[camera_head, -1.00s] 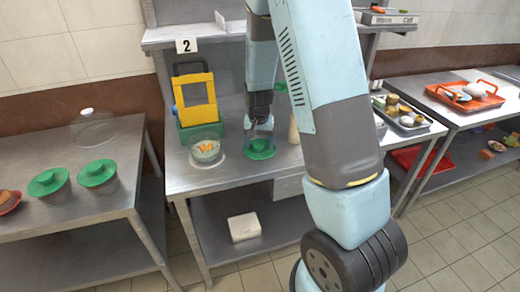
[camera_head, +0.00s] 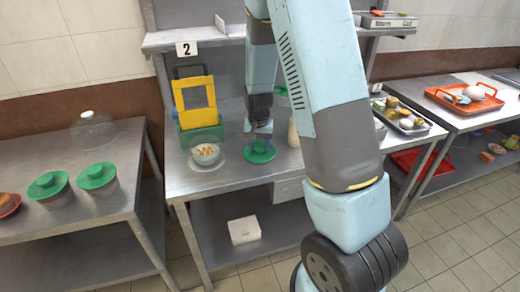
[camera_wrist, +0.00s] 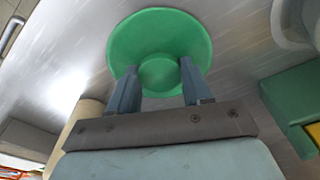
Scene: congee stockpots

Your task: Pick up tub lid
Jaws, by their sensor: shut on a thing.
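The tub lid (camera_head: 261,156) is a green disc with a raised round knob in its centre. It is at the front of the middle steel counter (camera_head: 230,174), flat, and I cannot tell whether it touches the steel. In the wrist view the lid (camera_wrist: 160,28) lies ahead of my gripper (camera_wrist: 158,72), whose two blue-grey fingers stand on either side of the knob. My gripper (camera_head: 259,143) points down from above and is shut on the lid. The fingertips partly cover the lid.
A pale bowl with an orange squiggle (camera_head: 206,154) stands just left of the lid. Behind it is a green and yellow holder (camera_head: 198,104). Two green-lidded tubs (camera_head: 97,176) stand on the left table. A tray of small items (camera_head: 405,118) is at the right.

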